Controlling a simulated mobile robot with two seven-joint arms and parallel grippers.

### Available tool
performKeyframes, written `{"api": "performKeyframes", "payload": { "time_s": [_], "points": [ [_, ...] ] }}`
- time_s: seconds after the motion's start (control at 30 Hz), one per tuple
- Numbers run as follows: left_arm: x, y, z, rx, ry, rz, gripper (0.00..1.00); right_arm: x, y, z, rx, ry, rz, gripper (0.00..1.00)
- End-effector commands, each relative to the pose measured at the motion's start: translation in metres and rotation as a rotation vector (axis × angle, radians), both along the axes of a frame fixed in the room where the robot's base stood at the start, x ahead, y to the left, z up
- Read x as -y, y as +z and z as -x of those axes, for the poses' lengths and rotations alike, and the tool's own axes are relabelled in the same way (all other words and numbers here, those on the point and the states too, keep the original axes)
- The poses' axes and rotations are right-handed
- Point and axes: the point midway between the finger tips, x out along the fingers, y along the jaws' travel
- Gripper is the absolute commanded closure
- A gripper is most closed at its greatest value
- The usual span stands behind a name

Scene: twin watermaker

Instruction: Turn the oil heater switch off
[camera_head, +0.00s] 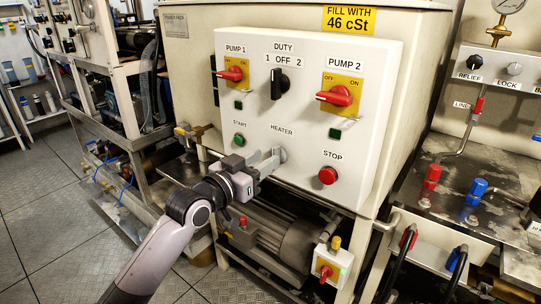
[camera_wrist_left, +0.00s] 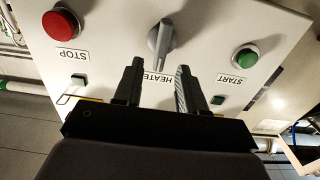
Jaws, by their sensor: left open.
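The heater switch is a grey knob (camera_wrist_left: 160,38) on the white control panel (camera_head: 375,60), under the HEATER label (camera_head: 282,131). In the upside-down left wrist view, its narrow handle points down toward the label. In the head view, the knob (camera_head: 281,154) shows just beyond the fingertips. My left gripper (camera_head: 266,160) is open in front of the panel. In the wrist view, its two black fingers (camera_wrist_left: 158,75) stand on either side of the handle's line, with gaps on both sides. I cannot tell whether the fingertips touch the panel. My right gripper is not in view.
The green START button (camera_head: 239,141) and red STOP button (camera_head: 328,175) flank the heater switch. Red PUMP 1 (camera_head: 231,73) and PUMP 2 (camera_head: 336,95) switches and the black DUTY knob (camera_head: 279,84) sit above. A motor (camera_head: 275,232) is below the panel.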

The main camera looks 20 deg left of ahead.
Motion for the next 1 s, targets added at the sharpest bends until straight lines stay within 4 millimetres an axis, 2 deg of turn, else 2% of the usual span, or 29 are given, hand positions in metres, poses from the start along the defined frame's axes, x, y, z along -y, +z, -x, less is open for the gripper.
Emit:
{"api": "performKeyframes", "payload": {
  "time_s": [0.1, 0.3, 0.67, 0.7, 0.77, 0.8, 0.83, 1.0],
  "points": [
    [0.006, 0.001, -0.015, 0.0, -0.001, 0.002, 0.6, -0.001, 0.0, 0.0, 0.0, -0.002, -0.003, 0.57],
    [0.012, 0.0, -0.031, 0.001, -0.001, 0.001, 0.6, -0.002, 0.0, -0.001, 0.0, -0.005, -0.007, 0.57],
    [0.013, 0.0, -0.035, 0.001, -0.001, 0.0, 0.6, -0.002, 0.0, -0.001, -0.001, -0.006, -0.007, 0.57],
    [0.013, 0.0, -0.035, 0.001, -0.001, 0.0, 0.63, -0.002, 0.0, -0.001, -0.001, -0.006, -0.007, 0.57],
    [0.013, 0.0, -0.035, 0.001, 0.0, 0.0, 0.82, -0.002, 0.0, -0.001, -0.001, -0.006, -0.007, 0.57],
    [0.013, 0.0, -0.035, 0.0, 0.0, 0.0, 0.95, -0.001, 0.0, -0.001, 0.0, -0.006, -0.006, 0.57],
    [0.013, 0.0, -0.035, 0.0, 0.0, 0.0, 1.0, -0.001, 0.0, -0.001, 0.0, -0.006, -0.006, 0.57],
    [0.013, 0.0, -0.035, 0.0, 0.0, 0.001, 1.0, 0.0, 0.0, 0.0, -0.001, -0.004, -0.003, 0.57]
  ]
}}
